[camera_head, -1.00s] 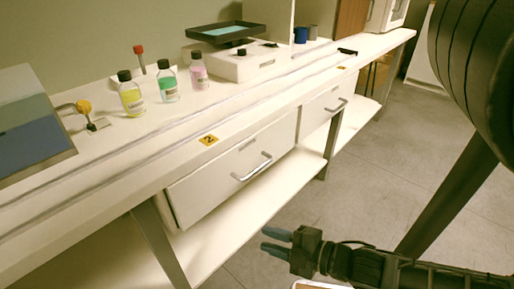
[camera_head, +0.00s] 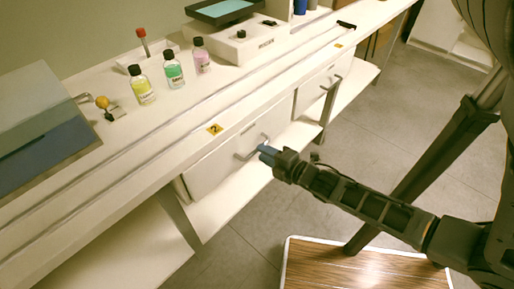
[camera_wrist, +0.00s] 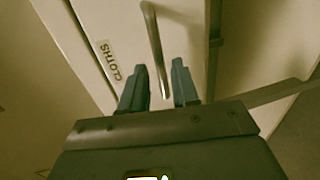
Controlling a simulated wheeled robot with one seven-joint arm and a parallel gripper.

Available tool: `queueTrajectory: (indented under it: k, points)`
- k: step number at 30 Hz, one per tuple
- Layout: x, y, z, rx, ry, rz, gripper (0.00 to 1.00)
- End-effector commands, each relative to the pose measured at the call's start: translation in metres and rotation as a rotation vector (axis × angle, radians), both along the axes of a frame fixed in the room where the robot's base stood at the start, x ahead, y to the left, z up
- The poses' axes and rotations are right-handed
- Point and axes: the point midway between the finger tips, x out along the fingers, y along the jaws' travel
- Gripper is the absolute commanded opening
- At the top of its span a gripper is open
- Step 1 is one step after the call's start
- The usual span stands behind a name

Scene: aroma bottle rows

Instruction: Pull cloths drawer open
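The cloths drawer (camera_head: 212,170) is a white front under the bench top and looks shut. The wrist view shows its label reading CLOTHS (camera_wrist: 110,60). Its metal bar handle (camera_head: 241,156) also shows in the wrist view (camera_wrist: 154,45). My gripper (camera_head: 266,151) is at the right end of the handle. In the wrist view its two blue-grey fingers are apart, and the handle's near end lies in line with the gap between them (camera_wrist: 160,86). I cannot tell whether a finger touches the handle. Part of the handle is hidden by the gripper in the head view.
A second drawer (camera_head: 318,88) with a handle is to the right. Yellow (camera_head: 141,91), green (camera_head: 174,71) and pink (camera_head: 201,56) bottles stand on the bench top (camera_head: 130,140). A lower shelf (camera_head: 232,190) runs beneath.

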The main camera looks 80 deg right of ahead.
Motion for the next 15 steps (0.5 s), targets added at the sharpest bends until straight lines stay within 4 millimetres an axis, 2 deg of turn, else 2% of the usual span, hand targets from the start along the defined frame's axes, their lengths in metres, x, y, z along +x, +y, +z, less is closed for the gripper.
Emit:
queueTrajectory:
  k: [1,6,15]
  points:
    - [0.009,-0.003,-0.001,0.0,-0.003,0.003,0.3]
    - [0.025,-0.014,-0.005,0.0,-0.001,0.003,0.3]
    - [0.033,-0.019,-0.008,0.002,-0.001,0.001,0.3]
